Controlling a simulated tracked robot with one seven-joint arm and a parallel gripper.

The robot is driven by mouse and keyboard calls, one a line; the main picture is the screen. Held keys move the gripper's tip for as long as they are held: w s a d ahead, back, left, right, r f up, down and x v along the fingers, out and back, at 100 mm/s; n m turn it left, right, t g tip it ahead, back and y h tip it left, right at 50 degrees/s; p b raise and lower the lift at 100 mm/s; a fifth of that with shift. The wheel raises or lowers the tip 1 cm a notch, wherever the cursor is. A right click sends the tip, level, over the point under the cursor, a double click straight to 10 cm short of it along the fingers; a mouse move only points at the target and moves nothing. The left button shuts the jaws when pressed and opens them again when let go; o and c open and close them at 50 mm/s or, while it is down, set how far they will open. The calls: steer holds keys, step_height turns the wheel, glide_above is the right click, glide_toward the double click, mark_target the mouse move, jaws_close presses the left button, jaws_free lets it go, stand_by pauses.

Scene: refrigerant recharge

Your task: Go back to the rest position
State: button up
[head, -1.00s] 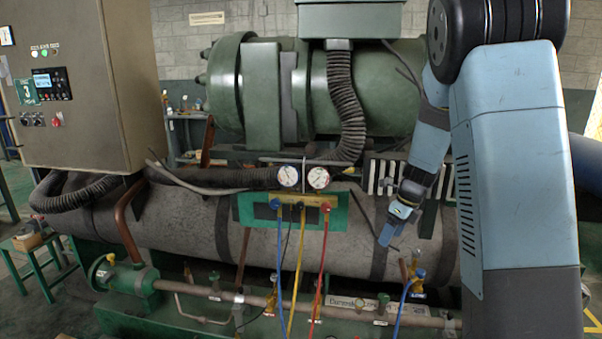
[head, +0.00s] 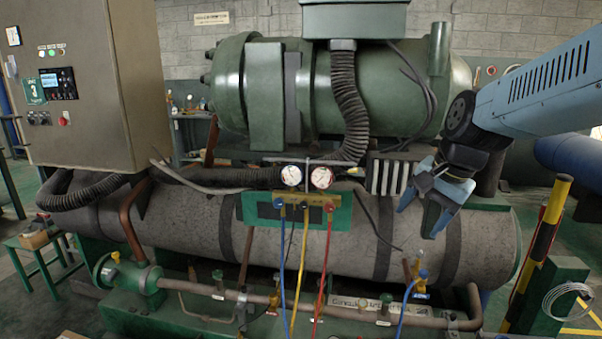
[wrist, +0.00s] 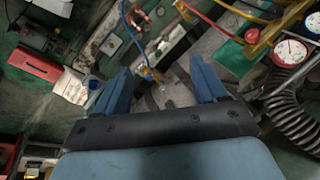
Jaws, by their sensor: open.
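My gripper (head: 420,205) is in the head view at the right, in front of the grey insulated cylinder, with its two blue fingers spread apart and nothing between them. It also shows in the wrist view (wrist: 166,88), its fingers apart and empty. My arm comes in from the right edge of the head view. The gauge manifold (head: 305,199) with two round gauges hangs on a green plate left of my gripper. Blue, yellow and red hoses run down from it, and the blue hose (head: 404,308) shows again at a valve (head: 421,283) below my gripper.
The grey cylinder (head: 310,240) spans the machine's middle, with a green compressor (head: 390,95) above. A control cabinet (head: 85,90) stands at left. A yellow-black post (head: 540,250) and a coiled cable (head: 568,299) are at right. Open floor shows at the far right.

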steer(key=s+r+n+t+h, duration=0.2)
steer(key=s+n, duration=0.6)
steer(key=s, duration=0.2)
steer(key=shift+s+r+n, duration=0.15)
steer(key=shift+s+n, duration=0.1)
steer(key=shift+n, duration=0.15)
